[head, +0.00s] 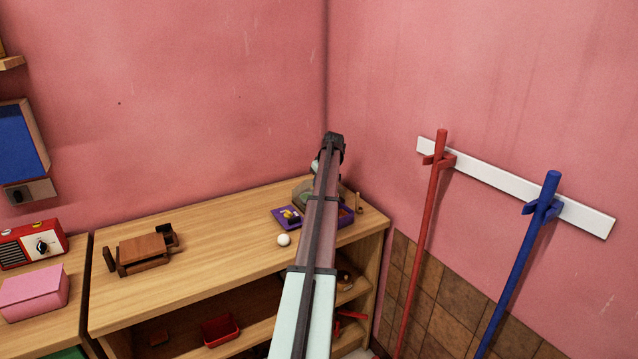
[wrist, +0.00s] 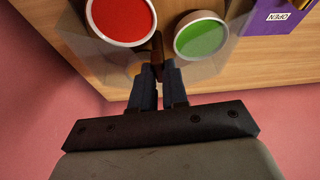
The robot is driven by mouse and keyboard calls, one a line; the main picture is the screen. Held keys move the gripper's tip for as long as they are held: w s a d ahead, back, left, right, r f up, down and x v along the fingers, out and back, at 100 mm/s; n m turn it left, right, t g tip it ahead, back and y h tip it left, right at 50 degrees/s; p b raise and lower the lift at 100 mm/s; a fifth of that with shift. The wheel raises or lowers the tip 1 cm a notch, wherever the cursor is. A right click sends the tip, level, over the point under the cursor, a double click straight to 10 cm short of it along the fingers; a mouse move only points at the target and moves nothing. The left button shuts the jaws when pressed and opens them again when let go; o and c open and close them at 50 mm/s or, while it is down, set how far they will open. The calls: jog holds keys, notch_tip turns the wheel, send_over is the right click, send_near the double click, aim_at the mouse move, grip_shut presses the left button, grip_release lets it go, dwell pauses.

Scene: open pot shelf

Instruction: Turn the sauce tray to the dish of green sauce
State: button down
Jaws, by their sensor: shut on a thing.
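In the wrist view, a dish of red sauce (wrist: 122,16) with a white rim is at the upper left and a dish of green sauce (wrist: 202,38) is just right of my fingers. A greyish, see-through shape (wrist: 90,60) surrounds both dishes. My gripper (wrist: 158,72) is shut on a brown upright handle (wrist: 157,45) between the two dishes. The handle's lower end is hidden by the fingers. In the head view, my arm covers most of the tray area and the fingers are hidden; only a grey-green see-through part (head: 302,190) shows left of the arm.
A purple box (head: 287,217) with a yellow thing stands close by; a purple box marked OPEN (wrist: 275,16) shows in the wrist view. A white ball (head: 283,240) lies in front. A wooden peg (head: 358,203) stands right of the arm. The wooden top (head: 215,240) is clear mid-left.

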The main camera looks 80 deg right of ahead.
jog(key=n, duration=0.2)
jog(key=n+y, duration=0.1)
jog(key=n, duration=0.1)
jog(key=shift+d+n+t+y, duration=0.2)
jog(key=shift+n+t+y, duration=0.1)
jog(key=shift+n+t, duration=0.1)
jog(key=n+y, duration=0.1)
jog(key=n, duration=0.2)
jog(key=shift+d+n, duration=0.1)
jog(key=shift+n, duration=0.2)
jog(key=n+y, duration=0.2)
jog(key=n, duration=0.2)
jog(key=shift+d, duration=0.1)
jog(key=shift+n+g+y, duration=0.6)
jog(key=shift+n, duration=1.5)
jog(key=c, duration=1.1)
grip_release()
jog(key=shift+c, duration=0.2)
jog(key=shift+r, duration=0.1)
